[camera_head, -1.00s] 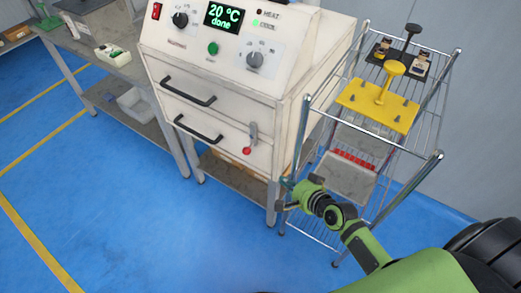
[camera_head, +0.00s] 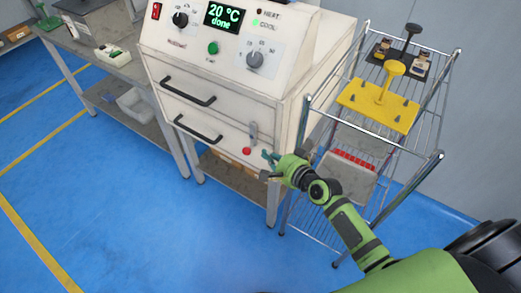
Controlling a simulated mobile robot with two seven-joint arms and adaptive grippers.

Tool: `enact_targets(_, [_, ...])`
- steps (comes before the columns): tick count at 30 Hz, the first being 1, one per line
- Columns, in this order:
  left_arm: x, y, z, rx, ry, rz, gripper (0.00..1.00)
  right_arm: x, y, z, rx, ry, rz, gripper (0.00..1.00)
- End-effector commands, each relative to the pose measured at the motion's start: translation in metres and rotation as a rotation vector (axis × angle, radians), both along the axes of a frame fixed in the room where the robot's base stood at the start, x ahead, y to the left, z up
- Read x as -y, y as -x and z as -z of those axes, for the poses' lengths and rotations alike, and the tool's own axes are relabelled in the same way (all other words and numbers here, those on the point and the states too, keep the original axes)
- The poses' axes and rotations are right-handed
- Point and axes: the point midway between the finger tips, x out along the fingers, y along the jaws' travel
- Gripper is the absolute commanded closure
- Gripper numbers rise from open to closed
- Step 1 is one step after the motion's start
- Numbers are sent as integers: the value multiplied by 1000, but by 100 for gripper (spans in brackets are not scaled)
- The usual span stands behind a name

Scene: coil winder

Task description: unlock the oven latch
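The oven (camera_head: 230,110) is a white cabinet with two black drawer-style handles and a control panel reading "20 °C done". Its latch (camera_head: 253,132) is a grey upright lever on the right of the front, with a red knob (camera_head: 246,151) at its lower end. My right gripper (camera_head: 266,165) is just right of and below the red knob. Its two fingers are spread apart, pointing left, with nothing between them. It appears apart from the latch, though the exact gap in depth is hard to tell. My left gripper is not in view.
A wire rack (camera_head: 441,155) stands right of the oven, close to my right arm, holding a yellow fixture (camera_head: 378,105) and a black one (camera_head: 399,58). A grey workbench (camera_head: 120,58) stands on the left. The blue floor in front is clear.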

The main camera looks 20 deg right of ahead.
Motion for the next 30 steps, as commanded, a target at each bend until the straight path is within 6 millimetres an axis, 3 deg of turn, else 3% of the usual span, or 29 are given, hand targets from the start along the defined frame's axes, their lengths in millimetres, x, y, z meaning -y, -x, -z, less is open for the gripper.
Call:
enact_targets(3, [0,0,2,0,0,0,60,-7,-19,7,0,-2,1,100])
enact_targets(9, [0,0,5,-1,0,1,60,-12,-35,14,0,-1,0,100])
enact_targets(23, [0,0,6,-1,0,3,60,-13,-38,15,0,-1,0,100])
enact_targets(30, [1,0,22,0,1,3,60,-13,-44,20,20,-15,0,100])
